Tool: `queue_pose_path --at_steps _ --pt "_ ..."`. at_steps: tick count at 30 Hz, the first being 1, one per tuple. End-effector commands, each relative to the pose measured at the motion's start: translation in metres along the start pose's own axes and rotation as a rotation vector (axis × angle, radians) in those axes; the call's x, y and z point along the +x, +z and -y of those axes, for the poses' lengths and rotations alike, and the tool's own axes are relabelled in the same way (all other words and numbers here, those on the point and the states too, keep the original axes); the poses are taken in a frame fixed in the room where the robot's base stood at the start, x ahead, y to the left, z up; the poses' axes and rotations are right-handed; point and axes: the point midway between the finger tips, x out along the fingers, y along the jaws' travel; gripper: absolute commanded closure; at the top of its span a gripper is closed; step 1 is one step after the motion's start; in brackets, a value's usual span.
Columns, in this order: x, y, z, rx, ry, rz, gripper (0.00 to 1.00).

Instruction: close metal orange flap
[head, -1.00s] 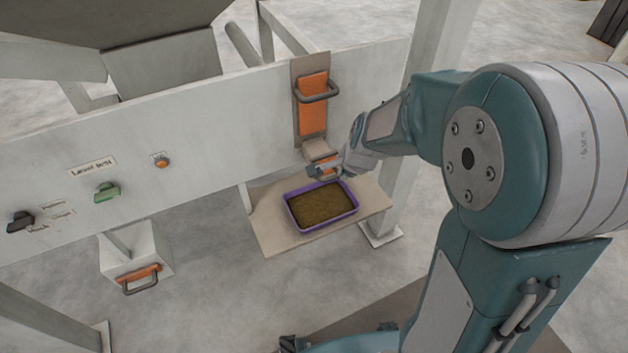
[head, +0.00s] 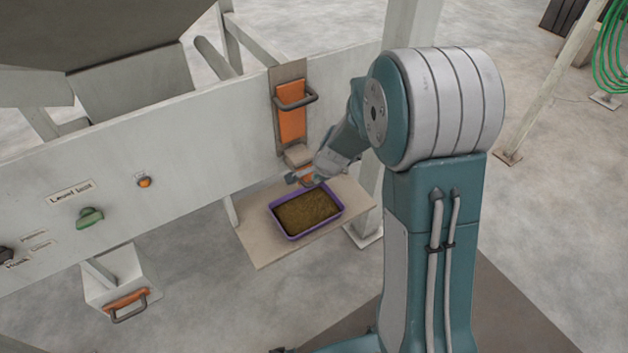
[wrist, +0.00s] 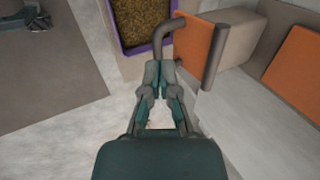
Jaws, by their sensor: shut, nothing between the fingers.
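A small orange flap (head: 307,174) sits at the front of a pale spout (head: 298,154) low on the white panel. My gripper partly hides it in the head view. In the wrist view, the orange flap (wrist: 194,36) carries a dark grey bar handle (wrist: 214,58). A larger orange plate (head: 291,121) with a grey handle is on the panel above; its orange face also shows in the wrist view (wrist: 297,65). My gripper (head: 291,178) is shut and empty above the tray. In the wrist view, its fingertips (wrist: 158,68) are close to the handle's left end; contact is unclear.
A purple tray (head: 281,231) of brown pellets stands on a beige shelf (head: 257,246) below the spout. The white panel (head: 190,140) bears a green knob (head: 89,217) and an orange button (head: 144,182). Another box with an orange handled front (head: 126,299) is at lower left.

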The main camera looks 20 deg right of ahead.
Motion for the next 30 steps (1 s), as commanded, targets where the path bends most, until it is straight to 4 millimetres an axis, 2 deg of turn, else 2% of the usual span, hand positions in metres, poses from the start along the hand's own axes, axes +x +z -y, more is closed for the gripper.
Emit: queue_pose_path --at_steps 3,9,20,30 --pt "0.017 -0.003 -0.001 0.004 0.001 0.001 1.0" --pt "0.032 0.0 0.0 0.0 0.0 -0.001 1.0" --pt "0.034 0.0 0.0 0.001 0.0 -0.002 1.0" --pt "0.053 -0.001 0.0 0.002 0.002 -0.003 1.0"
